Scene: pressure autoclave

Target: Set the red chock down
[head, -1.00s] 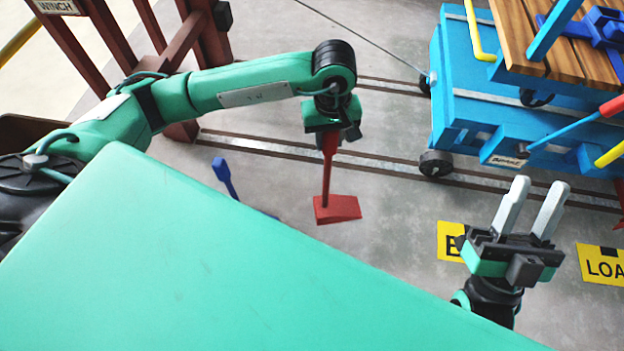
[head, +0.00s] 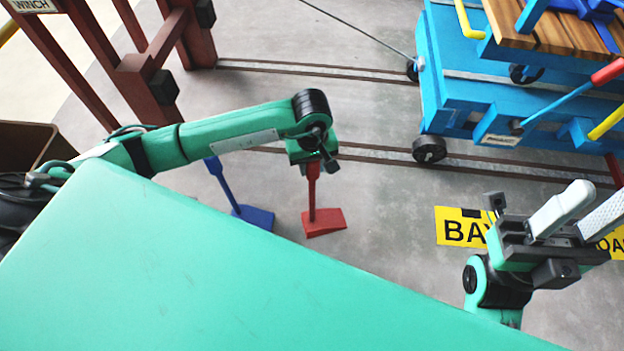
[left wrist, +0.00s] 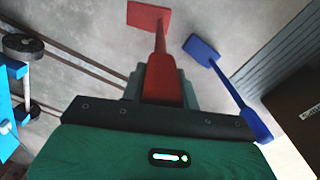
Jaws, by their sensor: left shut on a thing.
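The red chock (head: 323,222) is a wedge on a long upright handle. My left gripper (head: 313,166) is shut on the upper part of this handle, and the wedge hangs below it, at or very close to the floor; I cannot tell if it touches. In the left wrist view the red wedge (left wrist: 149,17) lies beyond the jaws, with its handle running back between them. My right gripper (head: 588,212) is open and empty at the lower right, its two pale fingers apart.
A blue chock (head: 253,217) stands on the floor just left of the red one, apart from it. A blue wheeled cart (head: 465,105) is at the upper right, near floor rails. A yellow "BAY" sign (head: 458,228) marks the floor. The dark red winch frame (head: 150,72) stands upper left.

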